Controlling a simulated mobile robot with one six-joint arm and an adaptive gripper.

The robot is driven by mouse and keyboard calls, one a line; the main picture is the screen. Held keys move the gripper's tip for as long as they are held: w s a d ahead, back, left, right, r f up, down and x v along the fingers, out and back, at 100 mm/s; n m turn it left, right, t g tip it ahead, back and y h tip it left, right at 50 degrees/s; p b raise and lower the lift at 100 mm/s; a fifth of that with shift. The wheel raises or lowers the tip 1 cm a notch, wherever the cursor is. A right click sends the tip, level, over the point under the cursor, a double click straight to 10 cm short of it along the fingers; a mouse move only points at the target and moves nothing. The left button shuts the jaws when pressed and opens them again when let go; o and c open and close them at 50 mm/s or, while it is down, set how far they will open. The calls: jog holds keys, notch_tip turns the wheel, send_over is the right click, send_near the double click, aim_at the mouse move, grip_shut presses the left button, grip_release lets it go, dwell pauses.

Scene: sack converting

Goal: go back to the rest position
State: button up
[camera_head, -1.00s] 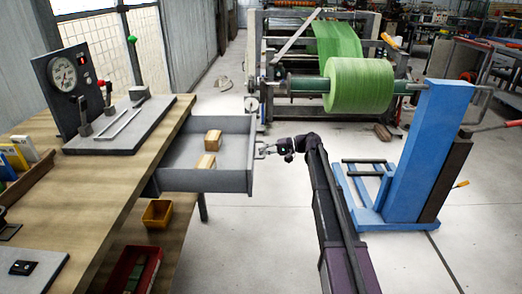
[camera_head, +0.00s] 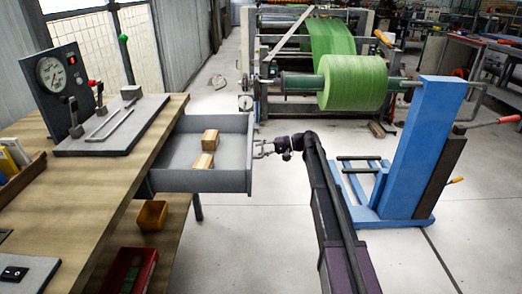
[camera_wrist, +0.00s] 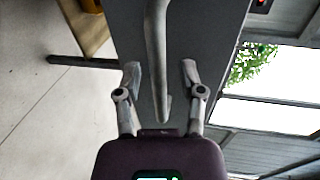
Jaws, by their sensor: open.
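My gripper (camera_head: 264,149) is at the front of the pulled-out grey drawer (camera_head: 216,181), at the end of my dark arm. In the wrist view my gripper (camera_wrist: 158,80) is open, with one finger on each side of the drawer's bar handle (camera_wrist: 155,45). The fingers look apart from the bar. The drawer front fills the middle of the wrist view. Two wooden blocks, a far one (camera_head: 210,137) and a near one (camera_head: 203,161), lie in the drawer.
The wooden bench (camera_head: 90,195) with a gauge panel (camera_head: 52,85) stands at the left. A yellow bin (camera_head: 152,214) and a red bin (camera_head: 130,270) sit below. A blue lifter (camera_head: 410,150) stands right of my arm. A green roll (camera_head: 355,83) is behind.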

jog(key=shift+d, duration=0.1)
jog(key=s+d+f+h, duration=0.5)
jog(key=s+d, duration=0.1)
jog(key=s, duration=0.5)
jog(key=s+d+f+h, duration=0.5)
jog(key=s+d, duration=0.1)
jog(key=s, duration=0.5)
jog(key=s+d+f+h, duration=0.5)
jog(key=s+d, duration=0.1)
jog(key=s, duration=0.5)
notch_tip(320, 180, up, 31)
jog(key=p, duration=3)
jog(key=shift+s+d+t+h+p, duration=0.3)
jog(key=shift+d, duration=0.1)
jog(key=shift+f, duration=0.15)
jog(key=shift+a, duration=0.15)
